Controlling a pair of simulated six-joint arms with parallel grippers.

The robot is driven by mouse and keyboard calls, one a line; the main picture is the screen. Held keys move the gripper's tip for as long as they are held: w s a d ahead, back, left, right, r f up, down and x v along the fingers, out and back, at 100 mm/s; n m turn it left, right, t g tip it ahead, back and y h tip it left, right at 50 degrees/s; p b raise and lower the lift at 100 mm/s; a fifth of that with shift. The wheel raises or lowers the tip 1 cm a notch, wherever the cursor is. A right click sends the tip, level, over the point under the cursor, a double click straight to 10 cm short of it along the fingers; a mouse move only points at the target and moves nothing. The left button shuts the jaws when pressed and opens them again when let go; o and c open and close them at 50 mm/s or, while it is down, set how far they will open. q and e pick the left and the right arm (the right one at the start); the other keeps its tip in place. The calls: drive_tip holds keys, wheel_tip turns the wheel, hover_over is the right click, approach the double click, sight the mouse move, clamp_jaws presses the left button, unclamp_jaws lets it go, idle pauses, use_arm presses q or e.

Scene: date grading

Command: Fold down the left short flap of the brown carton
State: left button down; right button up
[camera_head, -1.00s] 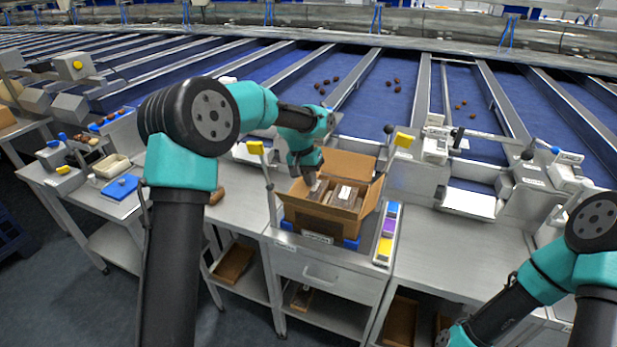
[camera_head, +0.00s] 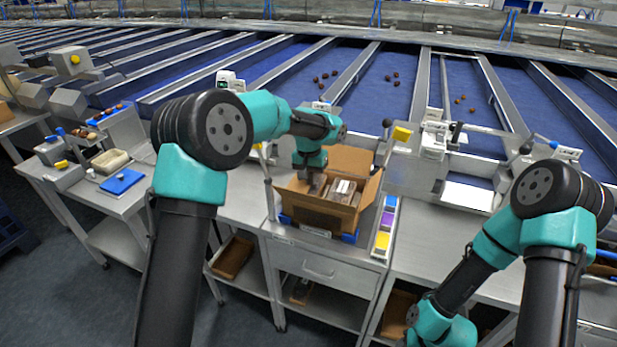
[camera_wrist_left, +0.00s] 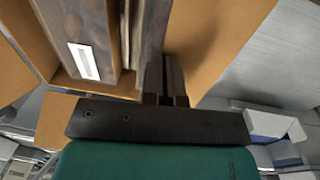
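The brown carton (camera_head: 316,221) stands open on the middle bench, with packs (camera_head: 341,191) inside. Its back flap (camera_head: 352,161) stands up and its right flap (camera_head: 372,188) leans outward. The left short flap is mostly hidden behind my left gripper in the head view, so its angle is unclear. My left gripper (camera_head: 317,184) points down at the carton's left side; its fingers (camera_wrist_left: 165,78) look close together. In the left wrist view they are beside a brown cardboard panel (camera_wrist_left: 222,40); contact is unclear. My right arm is at the lower right, its fingertips not visible.
A strip of coloured blocks (camera_head: 385,227) lies right of the carton. A blue tray (camera_head: 122,182) sits on the left bench. Bare bench lies right of the coloured strip.

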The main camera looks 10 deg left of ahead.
use_arm(q)
drive_tip(key=shift+r, duration=0.1)
drive_tip(key=shift+r, duration=0.7)
wheel_tip(320, 180, up, 14)
idle(0.7)
